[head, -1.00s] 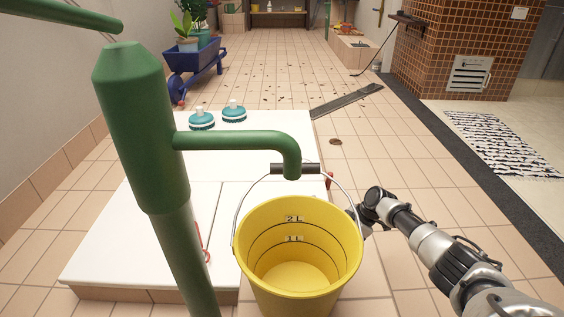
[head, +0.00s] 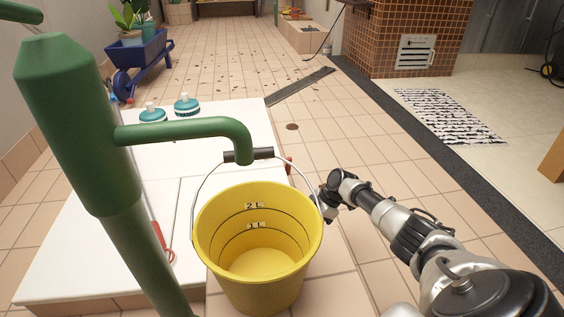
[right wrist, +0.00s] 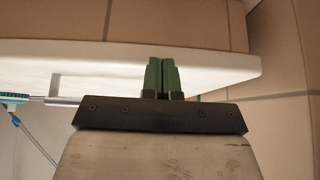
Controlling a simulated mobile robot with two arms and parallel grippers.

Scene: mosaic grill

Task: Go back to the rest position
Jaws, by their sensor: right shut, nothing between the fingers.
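My right arm comes in from the lower right in the head view, and its gripper (head: 328,205) is beside the right rim of a yellow bucket (head: 258,262). I cannot tell from the head view whether it touches the bucket. In the right wrist view the gripper's green fingers (right wrist: 161,77) are shut with nothing between them, in front of the white slab's edge. The bucket looks empty and stands upright under the spout of a green pump, its wire handle raised. My left gripper is not in view.
The green pump (head: 78,120) stands close on the left. A white slab (head: 95,215) bears two teal scrubbing brushes (head: 187,105). A dark strip (head: 300,87), a patterned mat (head: 450,115) and a brick pillar (head: 400,35) lie beyond.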

